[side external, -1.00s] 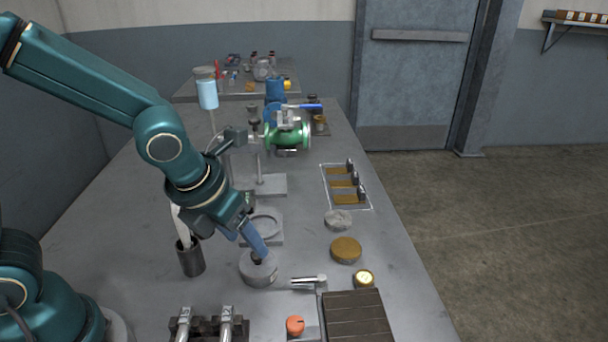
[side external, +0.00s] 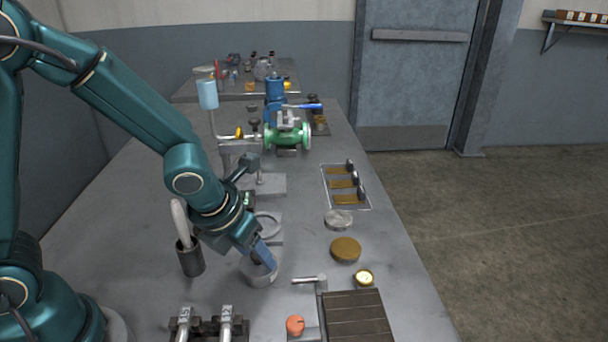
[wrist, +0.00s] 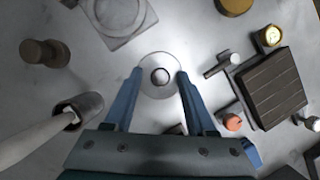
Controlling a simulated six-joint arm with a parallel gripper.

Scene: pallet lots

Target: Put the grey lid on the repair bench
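A grey round, lid-like piece (side external: 256,276) stands on the near part of the table in the side view. In the wrist view it is a pale disc (wrist: 158,92) with a dark round knob at its centre. My gripper (wrist: 160,74) is open, with one blue finger on each side of the knob and a gap to it. In the side view my gripper (side external: 266,258) reaches down over the piece and hides part of it. Another flat grey disc (side external: 338,219) lies farther right. I cannot tell for certain which surface is the repair bench.
A brown disc (side external: 346,250), a small gauge (side external: 364,278) and a dark slatted block (side external: 357,318) are on the right. A dark cup (side external: 190,260) stands left of my gripper. A square plate with a ring (side external: 267,226) lies behind it. A second table (side external: 220,92) is at the back.

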